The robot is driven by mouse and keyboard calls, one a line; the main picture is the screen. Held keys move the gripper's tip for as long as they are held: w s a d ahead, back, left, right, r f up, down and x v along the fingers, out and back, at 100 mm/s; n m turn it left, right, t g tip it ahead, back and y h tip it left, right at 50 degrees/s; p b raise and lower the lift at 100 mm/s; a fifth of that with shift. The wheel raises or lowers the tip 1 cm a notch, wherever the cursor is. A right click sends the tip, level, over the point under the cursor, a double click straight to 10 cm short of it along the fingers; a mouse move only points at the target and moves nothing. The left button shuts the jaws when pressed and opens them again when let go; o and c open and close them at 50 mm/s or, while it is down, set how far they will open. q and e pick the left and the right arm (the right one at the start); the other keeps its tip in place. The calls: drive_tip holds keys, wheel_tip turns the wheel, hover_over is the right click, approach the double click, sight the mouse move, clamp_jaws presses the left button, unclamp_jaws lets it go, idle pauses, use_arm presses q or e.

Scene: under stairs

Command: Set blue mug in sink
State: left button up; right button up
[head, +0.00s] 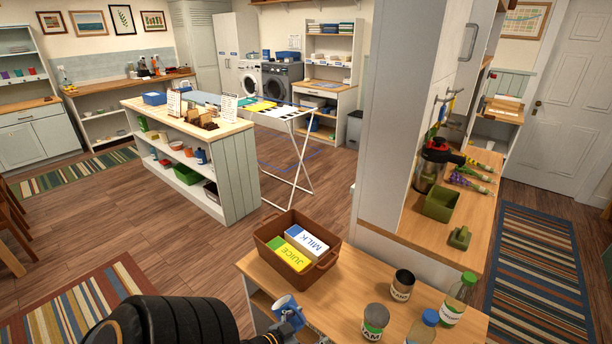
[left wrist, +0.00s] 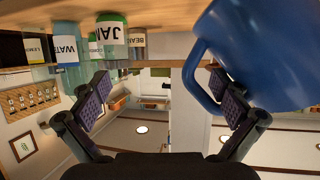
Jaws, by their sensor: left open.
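The blue mug (head: 287,304) is at the left edge of the wooden table near me, partly behind my left gripper (head: 293,322). In the left wrist view the blue mug (left wrist: 262,60) fills the upper right, very close to the camera. Its handle reaches in between the spread fingers of my left gripper (left wrist: 163,92), beside the right-hand finger. The fingers are open; I cannot tell whether one touches the mug. My right gripper is in neither view. I can make out no sink in these views.
The wooden table (head: 345,290) bears a brown crate (head: 268,232) with milk and juice cartons, a can (head: 402,285), a jam jar (head: 375,322) and bottles (head: 457,300). A tall cabinet stands behind. Beyond are a shelf island (head: 190,130), a drying rack (head: 290,150) and open wood floor.

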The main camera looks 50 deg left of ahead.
use_arm(q)
drive_tip(key=shift+s, duration=0.9)
clamp_jaws()
